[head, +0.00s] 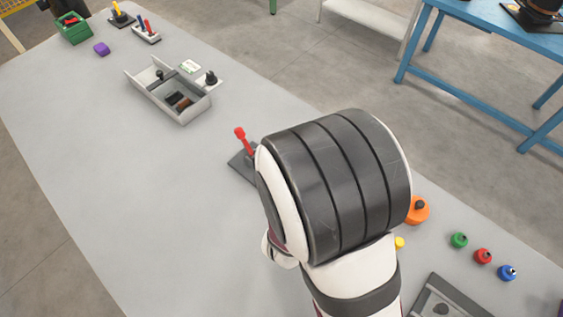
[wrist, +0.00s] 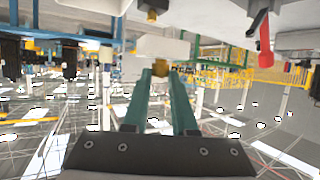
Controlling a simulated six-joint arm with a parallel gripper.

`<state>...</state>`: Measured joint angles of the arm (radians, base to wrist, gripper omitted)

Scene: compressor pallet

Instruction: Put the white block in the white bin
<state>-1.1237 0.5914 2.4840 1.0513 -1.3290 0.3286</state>
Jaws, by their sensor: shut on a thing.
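My gripper (wrist: 160,72) shows in the wrist view with two green fingers. They are shut on a small brass-coloured piece at the near side of the white block (wrist: 162,46), which appears to be part of it. The block sits just beyond the fingertips. In the head view my arm hides the gripper and the block. A pale, light-grey to white open bin (head: 154,102) stands on the far left part of the table, with dark and brown pieces inside. I cannot tell for certain that it is the white bin.
A red-handled lever on a dark base (head: 242,168) stands beside my arm; its red handle (wrist: 265,45) shows in the wrist view. Several coloured knobs, including a green one (head: 459,240), are at right. A green box (head: 74,33) is far left. The left table surface is clear.

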